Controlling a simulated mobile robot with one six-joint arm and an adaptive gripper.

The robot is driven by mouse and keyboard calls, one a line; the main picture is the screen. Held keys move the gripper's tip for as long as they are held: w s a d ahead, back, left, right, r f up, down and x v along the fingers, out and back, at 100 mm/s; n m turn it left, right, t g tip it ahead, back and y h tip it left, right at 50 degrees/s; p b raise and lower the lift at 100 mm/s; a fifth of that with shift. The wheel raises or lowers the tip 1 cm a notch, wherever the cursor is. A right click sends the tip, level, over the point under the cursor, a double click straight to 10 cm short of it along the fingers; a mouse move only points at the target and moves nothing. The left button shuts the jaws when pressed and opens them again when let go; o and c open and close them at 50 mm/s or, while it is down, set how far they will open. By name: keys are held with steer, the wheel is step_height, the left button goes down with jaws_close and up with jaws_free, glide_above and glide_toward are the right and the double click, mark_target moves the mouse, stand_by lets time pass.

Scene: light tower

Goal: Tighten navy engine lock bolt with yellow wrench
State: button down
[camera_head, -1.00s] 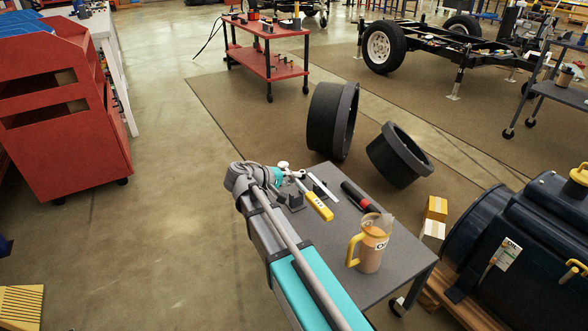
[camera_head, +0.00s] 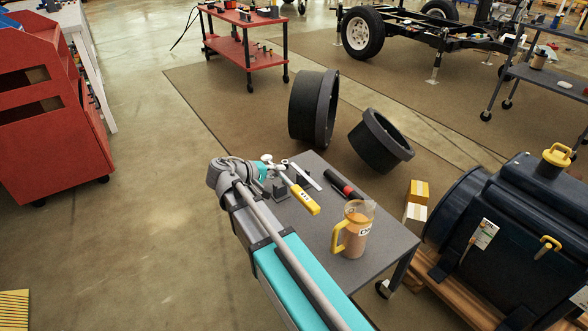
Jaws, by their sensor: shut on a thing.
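The navy engine (camera_head: 510,225) sits at the right on a wooden pallet, with a yellow cap on top. A small yellow fitting (camera_head: 549,245) shows on its near side; I cannot tell whether this is the lock bolt. The yellow wrench (camera_head: 306,201), with a yellow handle and pale metal end, is at my gripper (camera_head: 279,188), over the left part of the grey table. My gripper is shut on the wrench, well away from the engine. The jaws are small and partly hidden by my arm.
The grey table (camera_head: 376,258) also holds a clear oil jug (camera_head: 354,232), a red-and-black tool (camera_head: 344,185) and a flat metal tool (camera_head: 306,175). Small boxes (camera_head: 417,193) stand between table and engine. Black round housings (camera_head: 313,108) lie behind. Floor at left is clear.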

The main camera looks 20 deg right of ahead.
steer(key=shift+r, duration=0.15)
step_height(320, 180, up, 4)
steer(key=p, duration=0.3)
steer(key=shift+s+f+p, duration=0.15)
steer(key=shift+f+p, duration=0.1)
steer(key=shift+p, duration=0.1)
steer(key=shift+f, duration=0.1)
